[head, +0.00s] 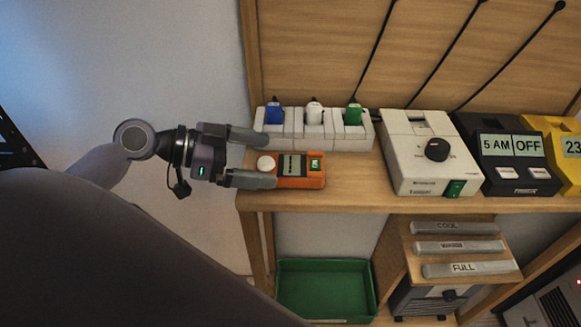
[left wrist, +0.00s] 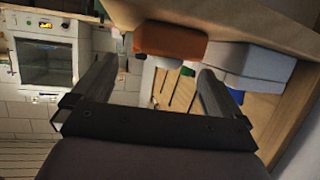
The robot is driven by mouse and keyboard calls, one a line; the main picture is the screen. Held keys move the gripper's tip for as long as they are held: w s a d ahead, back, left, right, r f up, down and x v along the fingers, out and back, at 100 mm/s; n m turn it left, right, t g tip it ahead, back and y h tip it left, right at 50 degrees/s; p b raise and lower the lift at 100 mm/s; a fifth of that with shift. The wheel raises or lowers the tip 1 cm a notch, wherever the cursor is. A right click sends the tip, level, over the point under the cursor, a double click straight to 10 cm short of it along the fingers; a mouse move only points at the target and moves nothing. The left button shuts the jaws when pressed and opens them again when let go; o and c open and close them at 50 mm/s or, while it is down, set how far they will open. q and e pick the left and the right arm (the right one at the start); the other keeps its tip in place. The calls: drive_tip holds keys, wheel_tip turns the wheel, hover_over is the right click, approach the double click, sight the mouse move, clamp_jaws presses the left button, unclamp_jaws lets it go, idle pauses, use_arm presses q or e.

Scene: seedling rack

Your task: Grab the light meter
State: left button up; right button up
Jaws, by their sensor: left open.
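The light meter (head: 302,180) is an orange handheld box with a white dome, a dark display and a small green panel. It lies at the left front of the wooden shelf, and its orange body also shows in the left wrist view (left wrist: 170,41). My left gripper (head: 268,160) is open at its left end, one finger toward the power strip and the other at the meter's front left corner. The white dome shows between the fingers. In the left wrist view the meter appears beyond the open fingertips (left wrist: 157,68). Contact cannot be told. My right gripper is not in view.
A white power strip (head: 322,143) with blue, white and green plugs lies close behind the meter. A white dial box (head: 405,174) and a black timer (head: 487,178) stand to the right. A green tray (head: 322,319) sits below. Shelf right of the meter is clear.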

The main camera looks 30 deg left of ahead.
sight(288, 164)
use_arm(q)
drive_tip(key=shift+f+p+x, duration=0.2)
drive_tip(key=shift+p+x, duration=0.25)
drive_tip(key=shift+x, duration=1.6)
drive_tip(key=c, duration=1.1)
